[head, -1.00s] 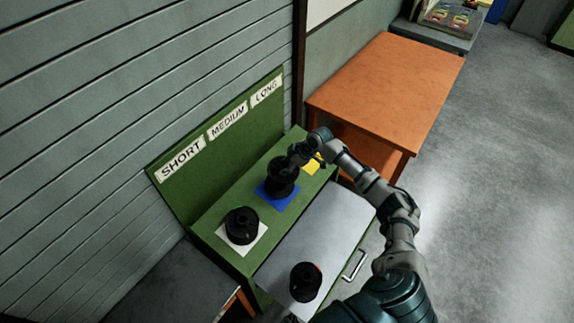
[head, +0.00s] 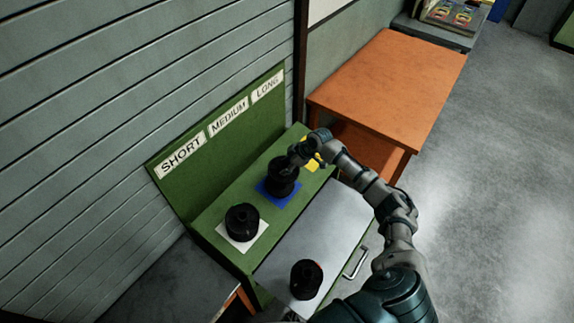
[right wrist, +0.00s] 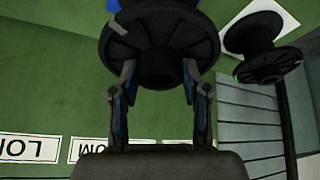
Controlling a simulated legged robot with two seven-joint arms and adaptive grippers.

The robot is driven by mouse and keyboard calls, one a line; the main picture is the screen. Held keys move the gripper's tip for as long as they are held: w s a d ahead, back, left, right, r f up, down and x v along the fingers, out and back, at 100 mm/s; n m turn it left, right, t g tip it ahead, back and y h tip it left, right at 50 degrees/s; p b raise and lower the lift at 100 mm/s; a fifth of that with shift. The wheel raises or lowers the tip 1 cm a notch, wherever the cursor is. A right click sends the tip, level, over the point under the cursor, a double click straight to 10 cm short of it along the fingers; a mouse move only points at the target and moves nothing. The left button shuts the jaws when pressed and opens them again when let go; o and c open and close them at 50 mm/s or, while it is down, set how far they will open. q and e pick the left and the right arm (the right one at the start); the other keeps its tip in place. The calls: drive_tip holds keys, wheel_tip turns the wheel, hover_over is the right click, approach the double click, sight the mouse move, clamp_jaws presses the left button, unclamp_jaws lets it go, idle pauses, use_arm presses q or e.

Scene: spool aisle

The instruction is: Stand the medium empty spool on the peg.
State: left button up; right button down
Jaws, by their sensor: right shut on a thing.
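The medium spool (head: 282,178) is black and stands upright over the blue square (head: 263,193) below the MEDIUM label. It also shows in the right wrist view (right wrist: 160,50), with a small light tag on its flange. My right gripper (head: 298,158) is shut on this spool, with one finger on each side of its flange in the wrist view (right wrist: 160,85). The peg is hidden by the spool. I cannot tell whether the spool touches the blue square. My left gripper is not in view.
Another black spool (head: 241,222) stands on the white square (head: 225,235) below SHORT. A third spool (head: 306,279) with a reddish mark stands on the grey drawer surface (head: 322,232). The yellow square (head: 312,167) shows no spool. An orange table (head: 390,88) stands behind to the right.

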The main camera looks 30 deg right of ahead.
drive_tip(key=shift+w+f+b, duration=0.15)
drive_tip(key=shift+f+b, duration=0.3)
drive_tip(key=shift+f, duration=0.4)
drive_tip(key=shift+c, duration=2.3)
unclamp_jaws()
drive_tip(key=v, duration=1.1)
drive_tip(key=shift+d+r, duration=0.25)
drive_tip(key=shift+r, duration=0.05)
